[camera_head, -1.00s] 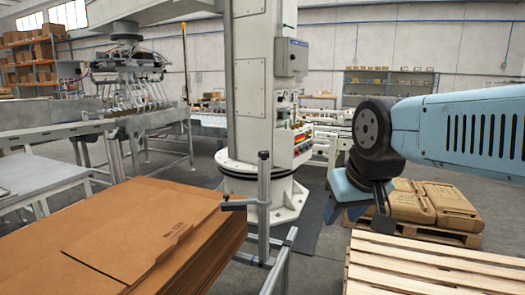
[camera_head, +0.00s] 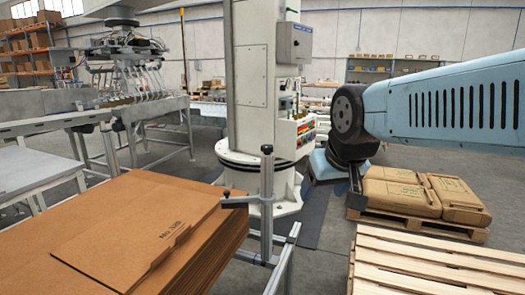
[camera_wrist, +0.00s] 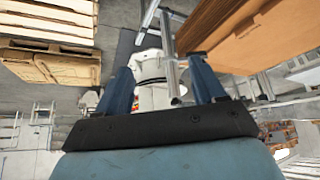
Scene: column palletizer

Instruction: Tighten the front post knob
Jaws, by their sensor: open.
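The upright grey metal post (camera_head: 267,205) stands at the right corner of the cardboard stack, with a short clamp arm (camera_head: 238,201) reaching left from it. A small dark end piece (camera_head: 227,195) sits on that clamp arm; I cannot tell for sure whether it is the knob. In the wrist view the post (camera_wrist: 169,55) shows between the two blue fingers of my gripper (camera_wrist: 160,64), which are spread apart with nothing held. In the head view the arm's end is right of the post and apart from it, partly hidden by its own links.
The flat cardboard stack (camera_head: 120,225) fills the front left. A wooden pallet (camera_head: 435,265) lies front right, and sacks (camera_head: 400,195) sit on another pallet behind it. The white column (camera_head: 252,90) stands behind the post. Grey floor shows between post and pallet.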

